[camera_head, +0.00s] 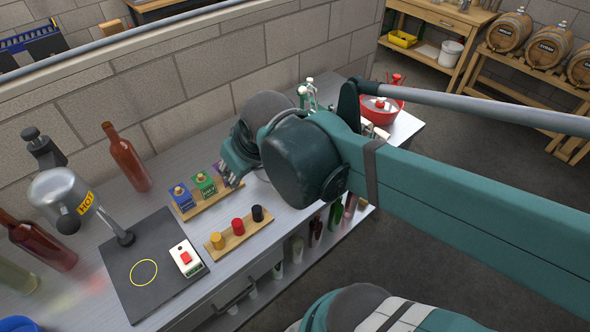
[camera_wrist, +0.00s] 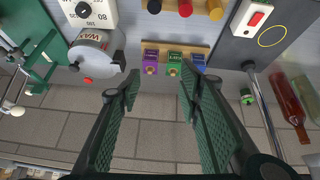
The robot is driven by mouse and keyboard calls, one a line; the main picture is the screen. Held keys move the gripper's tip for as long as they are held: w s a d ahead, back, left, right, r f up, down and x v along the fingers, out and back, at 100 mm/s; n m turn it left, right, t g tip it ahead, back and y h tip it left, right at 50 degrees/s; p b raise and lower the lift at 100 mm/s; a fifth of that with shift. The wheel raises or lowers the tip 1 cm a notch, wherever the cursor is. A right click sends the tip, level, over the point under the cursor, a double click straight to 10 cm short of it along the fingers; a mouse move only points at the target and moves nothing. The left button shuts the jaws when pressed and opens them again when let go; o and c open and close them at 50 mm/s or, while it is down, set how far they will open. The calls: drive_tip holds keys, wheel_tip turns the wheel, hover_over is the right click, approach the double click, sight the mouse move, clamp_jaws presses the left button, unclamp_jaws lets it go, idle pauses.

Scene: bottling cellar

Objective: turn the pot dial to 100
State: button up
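The wax pot (camera_wrist: 95,55), a grey metal pot marked WAX, shows upside down at the left of the wrist view. In the head view my arm seems to hide the pot. My gripper (camera_wrist: 160,82) is open and empty, its two green fingers spread, apart from the dial. In the head view my gripper (camera_head: 236,158) hangs over the bench's back part.
A second rack (camera_head: 238,233) holds yellow, red and black pieces. A HOT-marked canister (camera_head: 62,190) and a red bottle (camera_head: 128,160) stand left. A green stand (camera_wrist: 42,58) is beside the pot. A red bowl (camera_head: 392,106) stands at the right.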

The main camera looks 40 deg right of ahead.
drive_tip(key=w+d+f+n+g+p, duration=0.1)
drive_tip(key=d+f+g, duration=0.1)
drive_tip(key=d+f, duration=0.2)
drive_tip(key=w+d+f+n+g+p, duration=0.1)
drive_tip(key=d+f+g+p, duration=0.1)
drive_tip(key=d, duration=0.7)
drive_tip(key=w+d+f+n+g+p, duration=0.1)
drive_tip(key=d+f+g+p, duration=0.1)
drive_tip(key=d+f, duration=0.3)
drive_tip(key=shift+w+d+f+n, duration=0.15)
drive_tip(key=shift+d+n, duration=0.05)
drive_tip(key=shift+d, duration=0.35)
drive_tip(key=shift+w+d+f+n, duration=0.15)
drive_tip(key=shift+d+n, duration=0.05)
drive_tip(key=shift+d, duration=0.3)
drive_tip(key=shift+s+d+f+p, duration=0.2)
drive_tip(key=shift+d+f+p, duration=0.1)
drive_tip(key=shift+d+f, duration=0.15)
drive_tip(key=shift+f, duration=0.1)
drive_tip(key=shift+f+b, duration=0.35)
drive_tip(key=shift+f, duration=3.4)
drive_tip(key=shift+c, duration=0.5)
drive_tip(key=c, duration=0.8)
